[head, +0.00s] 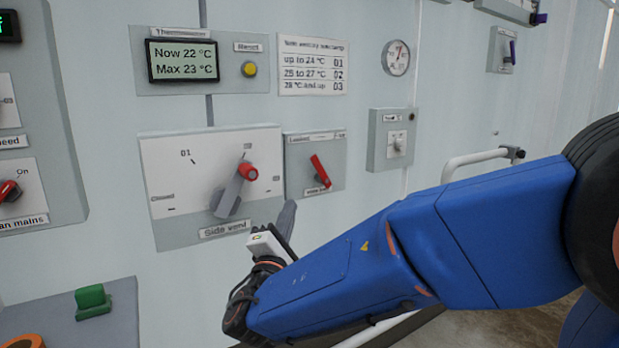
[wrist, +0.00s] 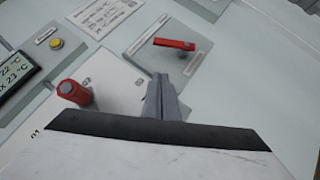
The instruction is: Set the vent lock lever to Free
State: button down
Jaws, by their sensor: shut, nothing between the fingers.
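The vent lock lever (head: 320,171) is a small red lever on a grey plate right of the side vent panel. In the head view it leans with its top to the left; a label reading like "Locked" sits at the plate's upper left, and a lower label is too small to read surely. The red lever also shows in the wrist view (wrist: 174,44), ahead of the fingers. My gripper (head: 288,215) is shut and empty, below and left of the lever and apart from it. Its closed grey fingers also show in the wrist view (wrist: 161,98).
The side vent handle (head: 234,190) with a red knob (head: 249,172) stands out close left of my gripper. A thermometer panel (head: 205,62) with a yellow button is above. A small switch box (head: 391,140) and a white rail (head: 480,158) are to the right.

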jog(key=shift+w, duration=0.15)
send_near(318, 171)
jog(key=w+a+r, duration=0.1)
jog(key=w+a, duration=0.2)
jog(key=a, duration=0.1)
jog(key=shift+w+d+r, duration=1.25)
jog(key=shift+d, duration=0.25)
jog(key=shift+d+r+m+g, duration=0.1)
jog(key=shift+r+m+g, duration=0.1)
jog(key=shift+m+g, duration=0.1)
